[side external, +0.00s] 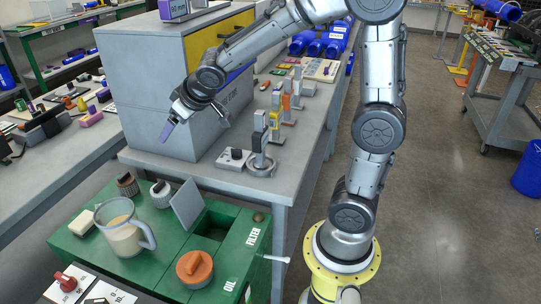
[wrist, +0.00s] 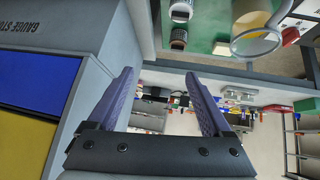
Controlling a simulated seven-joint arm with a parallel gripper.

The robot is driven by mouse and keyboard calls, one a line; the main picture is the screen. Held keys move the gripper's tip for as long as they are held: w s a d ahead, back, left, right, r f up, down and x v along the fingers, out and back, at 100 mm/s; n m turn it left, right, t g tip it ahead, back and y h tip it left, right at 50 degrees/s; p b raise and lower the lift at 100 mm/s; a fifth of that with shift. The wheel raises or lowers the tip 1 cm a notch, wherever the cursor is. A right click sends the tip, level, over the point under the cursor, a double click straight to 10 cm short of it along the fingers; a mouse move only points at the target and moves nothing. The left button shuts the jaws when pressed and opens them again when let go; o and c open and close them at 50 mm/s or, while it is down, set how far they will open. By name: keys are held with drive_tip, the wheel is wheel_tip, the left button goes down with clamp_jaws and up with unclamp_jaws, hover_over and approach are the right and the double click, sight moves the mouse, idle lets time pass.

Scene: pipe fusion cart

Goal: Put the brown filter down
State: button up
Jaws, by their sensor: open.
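The brown filter (side external: 127,184), a short ridged cylinder, stands upright on the green cart (side external: 75,250) near its back left. A second, grey-and-white filter (side external: 160,193) stands just right of it. My gripper (side external: 194,124) is in front of the grey cabinet, above and apart from both filters. In the wrist view, its purple fingers (wrist: 158,76) are spread with nothing between them. The square filter opening (side external: 210,226) has its grey lid (side external: 187,204) raised; its inside is dark.
A jug of beige liquid (side external: 122,225), a cream block (side external: 82,222) and an orange cap (side external: 195,267) are on the cart. The grey cabinet (side external: 150,90) stands close behind my gripper. A grey bench (side external: 235,175) with gauge stands is to the right.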

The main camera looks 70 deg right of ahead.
drive_tip(key=s+a+g+y, duration=0.1)
drive_tip(key=s+a, duration=0.1)
drive_tip(key=s, duration=1.1)
drive_tip(key=s+a+r+n+g+y, duration=0.1)
drive_tip(key=s+a, duration=0.2)
drive_tip(key=s, duration=1)
drive_tip(key=shift+a, duration=0.25)
